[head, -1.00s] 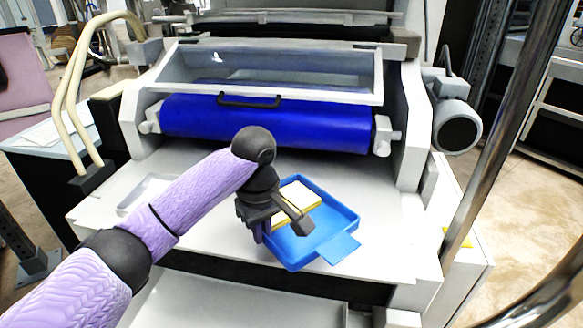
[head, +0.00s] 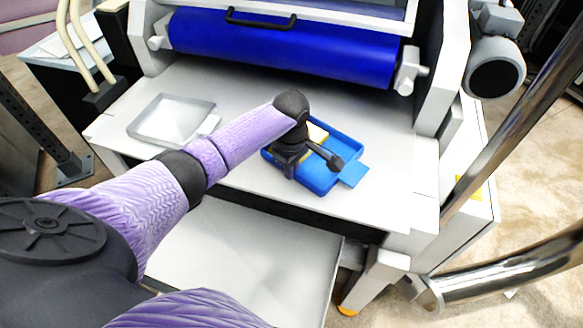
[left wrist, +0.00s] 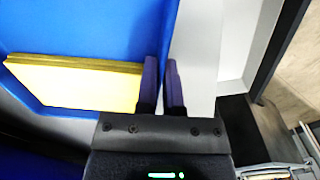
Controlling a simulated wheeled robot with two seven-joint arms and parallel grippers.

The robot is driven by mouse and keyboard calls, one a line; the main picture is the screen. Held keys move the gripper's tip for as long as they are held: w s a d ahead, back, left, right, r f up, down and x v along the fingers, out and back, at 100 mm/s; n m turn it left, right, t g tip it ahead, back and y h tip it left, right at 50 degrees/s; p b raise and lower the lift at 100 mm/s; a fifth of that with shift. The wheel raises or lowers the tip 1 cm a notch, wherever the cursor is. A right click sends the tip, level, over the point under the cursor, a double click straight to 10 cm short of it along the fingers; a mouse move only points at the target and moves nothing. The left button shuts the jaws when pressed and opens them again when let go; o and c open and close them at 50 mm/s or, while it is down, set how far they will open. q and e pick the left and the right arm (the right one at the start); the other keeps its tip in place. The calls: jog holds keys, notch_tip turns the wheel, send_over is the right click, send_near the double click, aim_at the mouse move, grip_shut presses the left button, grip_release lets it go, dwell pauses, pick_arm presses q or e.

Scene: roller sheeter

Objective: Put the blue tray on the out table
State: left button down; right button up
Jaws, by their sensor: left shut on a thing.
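The blue tray (head: 352,176) is on the white deck in front of the blue roller, with a flat tab at its right side. A yellow-sided block with a white top (head: 317,133) lies in it, partly hidden by my arm; its yellow side (left wrist: 75,80) shows in the left wrist view. My left gripper (head: 288,170) is at the tray's near left edge. In the left wrist view its two fingers (left wrist: 162,88) are close together along the edge of the blue tray (left wrist: 110,25), shut on its wall. My right gripper is not in view.
A shallow grey tray (head: 170,120) sits on the deck at left. The blue roller (head: 290,48) spans behind. A lower pale flat surface (head: 250,250) lies in front; I cannot tell whether it is the out table. A metal post (head: 510,120) stands at right.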

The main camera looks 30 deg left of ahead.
pick_arm(q)
jog(key=c, duration=0.8)
grip_release()
jog(key=shift+f, duration=0.1)
jog(key=shift+o, duration=0.2)
notch_tip(320, 180, up, 12)
jog(key=p, duration=0.4)
jog(key=shift+r, duration=0.2)
